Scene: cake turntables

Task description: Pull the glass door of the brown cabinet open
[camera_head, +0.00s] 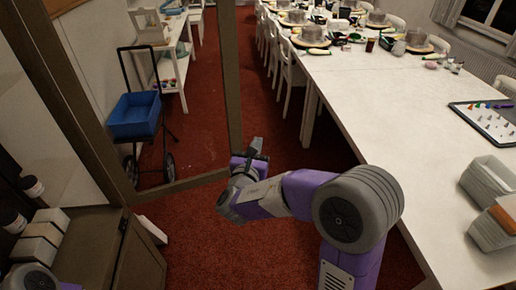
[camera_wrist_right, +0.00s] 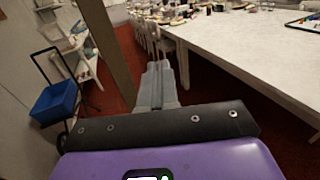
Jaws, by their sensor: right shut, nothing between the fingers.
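The brown cabinet (camera_head: 88,247) stands at the left in the head view, its inside showing. Its glass door stands swung open, away from the cabinet front. The door's brown frame (camera_head: 231,85) shows in the head view, and its outer upright also shows in the right wrist view (camera_wrist_right: 107,55). The floor and a cart show through the pane. My right gripper (camera_head: 257,150) is shut and empty, just right of the outer upright near its lower end. Its closed fingers show in the wrist view (camera_wrist_right: 158,85). I cannot tell whether it touches the frame. My left gripper is out of view.
A long white table (camera_head: 375,95) with place settings runs along the right, with white chairs beside it. A blue cart (camera_head: 134,115) stands behind the glass. Dark bottles (camera_head: 31,187) and pale boxes (camera_head: 40,236) are in the cabinet. Red carpet (camera_head: 215,245) is clear between cabinet and table.

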